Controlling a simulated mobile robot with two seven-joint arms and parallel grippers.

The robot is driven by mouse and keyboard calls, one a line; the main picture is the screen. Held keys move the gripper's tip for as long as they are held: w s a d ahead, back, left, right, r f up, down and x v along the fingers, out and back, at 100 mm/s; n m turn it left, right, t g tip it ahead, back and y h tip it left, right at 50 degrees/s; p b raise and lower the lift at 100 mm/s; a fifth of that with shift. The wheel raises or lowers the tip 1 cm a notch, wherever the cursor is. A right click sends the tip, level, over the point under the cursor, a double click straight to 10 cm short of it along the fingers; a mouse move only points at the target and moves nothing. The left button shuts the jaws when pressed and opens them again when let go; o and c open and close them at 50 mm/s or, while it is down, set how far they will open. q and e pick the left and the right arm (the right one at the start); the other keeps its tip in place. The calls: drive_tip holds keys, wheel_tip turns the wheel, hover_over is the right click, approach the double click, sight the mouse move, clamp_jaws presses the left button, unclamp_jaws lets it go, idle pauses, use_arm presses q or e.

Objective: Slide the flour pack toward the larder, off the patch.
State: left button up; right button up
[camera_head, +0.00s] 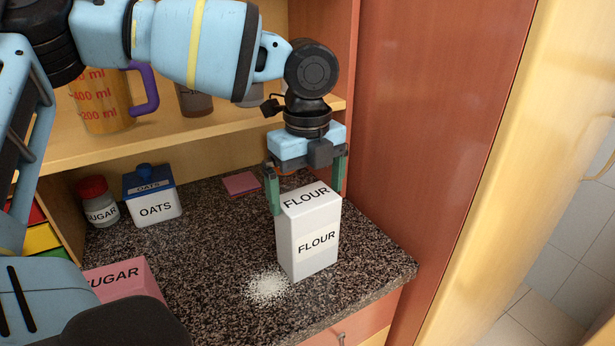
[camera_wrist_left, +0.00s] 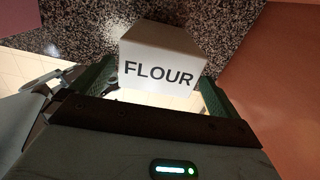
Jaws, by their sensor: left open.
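The flour pack (camera_head: 309,251), a white box labelled FLOUR, stands upright near the counter's front right. A speckled white patch (camera_head: 266,287) lies on the counter at the pack's lower left; whether it runs under the pack is hidden. My left gripper (camera_head: 306,190) is open and points down, its green fingers on either side of the pack's top. In the left wrist view the flour pack (camera_wrist_left: 162,55) shows between the two fingers; contact cannot be told. A tall red-brown panel (camera_head: 440,130), perhaps the larder, rises to the right. My right gripper is not in view.
The speckled counter (camera_head: 205,235) holds a sugar jar (camera_head: 97,202), an oats box (camera_head: 153,196), a pink sugar pack (camera_head: 124,280) and a flat pink square (camera_head: 241,183). A shelf (camera_head: 190,134) with a measuring jug (camera_head: 103,105) is above. The counter's front edge is close to the flour pack.

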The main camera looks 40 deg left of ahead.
sight(307, 232)
use_arm(q)
drive_tip(key=shift+f, duration=2.95)
drive_tip(key=shift+c, duration=0.3)
drive_tip(key=shift+r, duration=0.1)
drive_tip(key=c, duration=1.4)
